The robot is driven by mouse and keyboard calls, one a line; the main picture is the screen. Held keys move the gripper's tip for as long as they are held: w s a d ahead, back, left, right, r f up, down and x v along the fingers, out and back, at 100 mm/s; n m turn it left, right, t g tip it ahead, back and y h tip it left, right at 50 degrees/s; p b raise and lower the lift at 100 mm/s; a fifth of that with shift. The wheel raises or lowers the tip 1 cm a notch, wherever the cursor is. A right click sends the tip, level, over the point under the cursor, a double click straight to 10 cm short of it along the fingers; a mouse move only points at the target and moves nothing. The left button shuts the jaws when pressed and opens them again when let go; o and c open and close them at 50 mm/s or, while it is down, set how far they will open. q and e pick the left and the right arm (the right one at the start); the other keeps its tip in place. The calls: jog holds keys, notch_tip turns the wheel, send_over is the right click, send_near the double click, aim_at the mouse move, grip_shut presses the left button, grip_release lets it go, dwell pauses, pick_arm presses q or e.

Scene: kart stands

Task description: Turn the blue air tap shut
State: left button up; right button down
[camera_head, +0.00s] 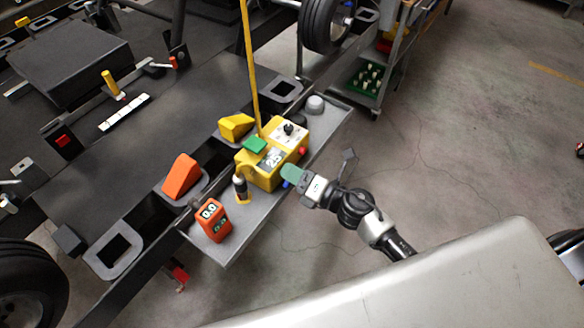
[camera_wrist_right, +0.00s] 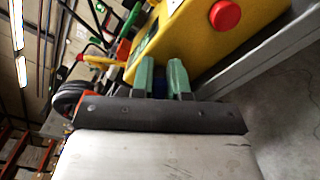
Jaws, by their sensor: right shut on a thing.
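The yellow box (camera_head: 259,170) stands on the grey shelf, with a small display on top. The blue air tap (camera_head: 286,184) is a small blue piece low at the box's near side, mostly hidden by my right gripper (camera_head: 292,173). In the right wrist view, a bit of the blue tap (camera_wrist_right: 160,86) shows between the green fingers of my right gripper (camera_wrist_right: 161,74), beside the yellow box (camera_wrist_right: 185,35). The fingers are shut on it. The tap's turn angle cannot be made out. My left gripper is not in view.
A red button (camera_wrist_right: 225,14) is on the box near my fingers.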

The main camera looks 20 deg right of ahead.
jog(key=m+p, duration=0.1)
jog(key=m, duration=0.2)
jog(key=shift+m, duration=0.3)
jog(key=shift+f+m+p, duration=0.25)
jog(key=shift+m+p, duration=0.35)
jog(key=shift+m, duration=0.7)
jog(key=c, duration=1.1)
grip_release()
jog(key=shift+d, duration=0.1)
jog(key=shift+f, duration=0.1)
